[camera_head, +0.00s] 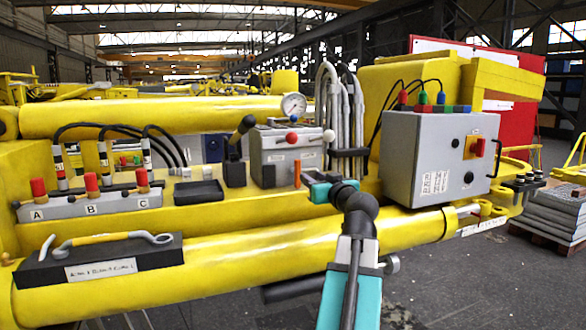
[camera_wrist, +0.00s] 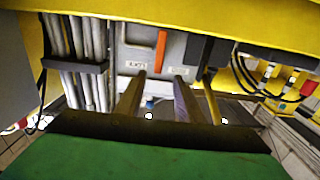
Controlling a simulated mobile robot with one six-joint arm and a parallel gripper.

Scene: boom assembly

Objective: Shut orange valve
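The orange valve handle (camera_head: 297,174) is a short upright bar at the lower front of the grey control box (camera_head: 283,152) in the head view. In the wrist view the orange handle (camera_wrist: 160,52) stands upright on the grey panel, between two small labels. My gripper (camera_wrist: 158,78) is open and empty, its two fingers pointing at the panel on either side of the handle's line. The fingertips look apart from the handle, below it in the picture; the exact gap is unclear.
Grey hoses (camera_head: 338,110) rise right of the box; they show at left in the wrist view (camera_wrist: 82,60). A large grey electrical box (camera_head: 437,160) stands further right. A black lever (camera_head: 240,130) stands left of the control box. The yellow boom (camera_head: 230,255) runs below.

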